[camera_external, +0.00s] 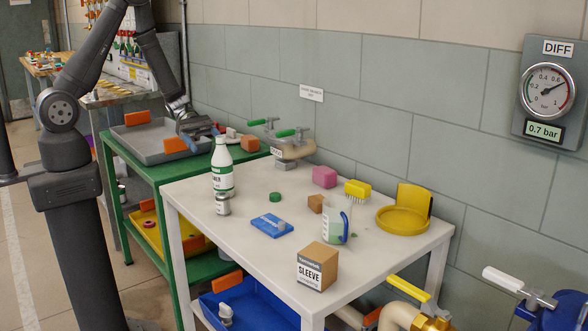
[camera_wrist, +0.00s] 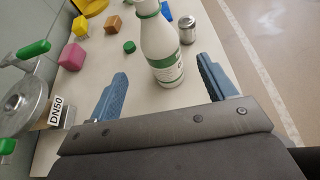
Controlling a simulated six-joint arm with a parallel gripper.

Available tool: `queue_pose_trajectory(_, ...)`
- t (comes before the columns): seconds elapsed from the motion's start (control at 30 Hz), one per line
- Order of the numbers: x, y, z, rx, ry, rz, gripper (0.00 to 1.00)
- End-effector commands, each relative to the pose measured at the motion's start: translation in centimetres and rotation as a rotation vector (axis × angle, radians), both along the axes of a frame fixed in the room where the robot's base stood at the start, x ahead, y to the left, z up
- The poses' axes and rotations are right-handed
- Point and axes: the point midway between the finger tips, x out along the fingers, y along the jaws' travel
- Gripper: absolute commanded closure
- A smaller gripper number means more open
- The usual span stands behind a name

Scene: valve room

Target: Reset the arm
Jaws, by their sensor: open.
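My gripper (camera_external: 200,136) is over the far left side, above the green cart near the grey tray, at the left end of the white table. In the wrist view the two blue fingers of my gripper (camera_wrist: 163,88) are spread wide apart with nothing held between them. A white bottle with a green label (camera_external: 222,168) stands upright on the white table, to the right of the gripper. In the wrist view the bottle (camera_wrist: 160,45) appears beyond the fingers, between them in the picture; contact is not visible.
The white table (camera_external: 190,195) holds a can (camera_external: 222,204), a blue pad (camera_external: 272,225), a clear jug (camera_external: 336,225), a sleeve box (camera_external: 317,267), a yellow brush (camera_external: 357,189) and a yellow holder (camera_external: 403,220). A valve with green handles (camera_external: 293,147) stands behind. The grey tray (camera_external: 150,150) lies on the green cart (camera_external: 145,172).

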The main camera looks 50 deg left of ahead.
Motion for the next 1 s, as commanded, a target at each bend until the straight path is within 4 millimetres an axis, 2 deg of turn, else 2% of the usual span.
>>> queue_pose_trajectory(0.17, 0.0, -1.2, -0.5, 0.0, 0.002, -0.004, 0.23)
queue_pose_trajectory(0.8, 0.0, -10.2, -4.3, 0.0, 0.001, -0.003, 0.23)
queue_pose_trajectory(1.0, 0.0, -11.1, -4.9, 0.0, 0.001, 0.0, 0.23)
